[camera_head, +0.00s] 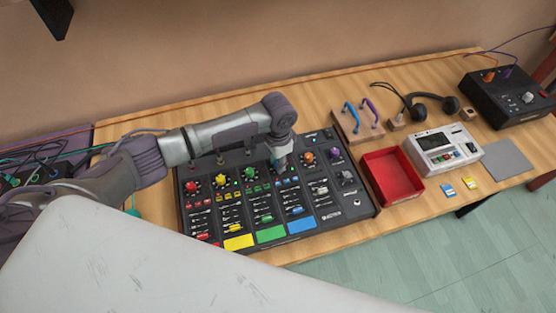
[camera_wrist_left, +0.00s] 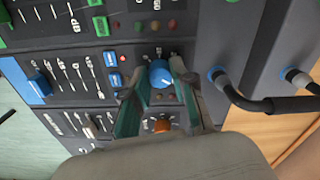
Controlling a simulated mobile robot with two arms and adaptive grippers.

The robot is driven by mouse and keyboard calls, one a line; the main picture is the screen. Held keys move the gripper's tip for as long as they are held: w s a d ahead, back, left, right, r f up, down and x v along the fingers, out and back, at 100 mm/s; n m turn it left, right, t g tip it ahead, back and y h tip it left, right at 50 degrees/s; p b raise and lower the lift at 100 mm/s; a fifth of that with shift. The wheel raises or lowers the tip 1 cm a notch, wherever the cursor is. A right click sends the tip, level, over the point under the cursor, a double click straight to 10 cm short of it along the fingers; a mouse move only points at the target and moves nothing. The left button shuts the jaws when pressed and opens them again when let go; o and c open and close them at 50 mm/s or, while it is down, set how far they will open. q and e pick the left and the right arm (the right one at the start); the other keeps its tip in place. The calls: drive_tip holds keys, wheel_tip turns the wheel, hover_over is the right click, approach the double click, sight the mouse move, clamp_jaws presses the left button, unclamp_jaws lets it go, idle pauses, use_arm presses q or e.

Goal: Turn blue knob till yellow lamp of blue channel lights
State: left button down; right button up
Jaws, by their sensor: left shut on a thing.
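The black mixer (camera_head: 207,168) lies on the wooden table, with coloured channels. My left gripper (camera_head: 282,164) points down at the top of the blue channel and hides the blue knob in the head view. In the left wrist view the blue knob (camera_wrist_left: 160,73) sits between the fingertips of my left gripper (camera_wrist_left: 158,72), which is shut on it. A row of small lamps (camera_wrist_left: 160,97) beside the knob is partly hidden and looks dim; I see no yellow glow there. My right gripper is not in view.
Black cable plugs (camera_wrist_left: 222,78) rise near the mixer's edge. A red tray (camera_head: 392,177) and a white device (camera_head: 440,147) are farther right.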

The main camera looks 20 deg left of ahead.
use_arm(q)
drive_tip(key=shift+r, duration=0.1)
drive_tip(key=m+p, duration=0.1)
drive_tip(key=m, duration=0.1)
drive_tip(key=shift+m, duration=0.3)
drive_tip(key=shift+m+p, duration=0.35)
drive_tip(key=shift+m, duration=1.15)
drive_tip(key=c, duration=0.9)
unclamp_jaws()
drive_tip(key=shift+c, duration=0.2)
